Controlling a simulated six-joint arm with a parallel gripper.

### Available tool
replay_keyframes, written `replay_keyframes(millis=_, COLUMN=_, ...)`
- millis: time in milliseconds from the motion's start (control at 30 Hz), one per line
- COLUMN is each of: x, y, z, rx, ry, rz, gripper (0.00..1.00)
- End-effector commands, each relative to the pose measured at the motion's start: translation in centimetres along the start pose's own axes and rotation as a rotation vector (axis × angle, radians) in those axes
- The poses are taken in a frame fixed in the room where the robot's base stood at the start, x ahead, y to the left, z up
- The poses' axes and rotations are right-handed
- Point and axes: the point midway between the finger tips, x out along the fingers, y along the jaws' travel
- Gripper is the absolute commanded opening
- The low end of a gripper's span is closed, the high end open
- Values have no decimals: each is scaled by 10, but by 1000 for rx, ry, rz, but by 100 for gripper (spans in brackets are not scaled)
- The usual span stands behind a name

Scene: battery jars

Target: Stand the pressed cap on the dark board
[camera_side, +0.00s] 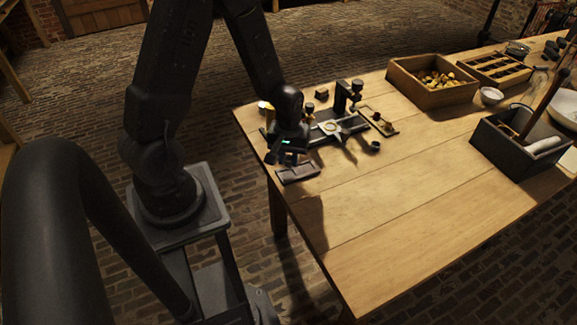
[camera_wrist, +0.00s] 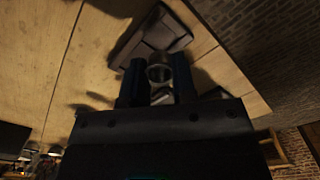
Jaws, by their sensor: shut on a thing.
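My gripper (camera_side: 272,158) is over the near left part of the wooden table. In the wrist view its two dark fingers (camera_wrist: 159,82) are shut on the pressed cap (camera_wrist: 160,72), a small round metallic piece whose ring-like end faces the camera. The cap cannot be made out in the side view. The dark board (camera_side: 299,173) lies flat near the table's left edge, just beside and below the gripper. It also shows in the wrist view (camera_wrist: 166,33), just beyond the fingertips. The cap looks apart from the board, but the height between them is hard to judge.
A dark press-like fixture (camera_side: 342,97) and a pale star-shaped piece (camera_side: 335,128) stand behind the board. A small dark cup (camera_side: 375,146) is to their right. A wooden box (camera_side: 432,80) and a dark crate (camera_side: 520,145) stand farther right. The table's front middle is clear.

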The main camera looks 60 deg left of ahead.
Motion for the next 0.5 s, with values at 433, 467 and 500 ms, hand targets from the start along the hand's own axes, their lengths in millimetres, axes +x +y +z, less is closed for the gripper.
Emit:
replay_keyframes(millis=433, x=37, y=0, z=0, rx=0, ry=1, rz=0, gripper=4)
replay_keyframes(millis=467, x=37, y=0, z=0, rx=0, ry=1, rz=0, gripper=4)
replay_keyframes(millis=500, x=37, y=0, z=0, rx=0, ry=1, rz=0, gripper=4)
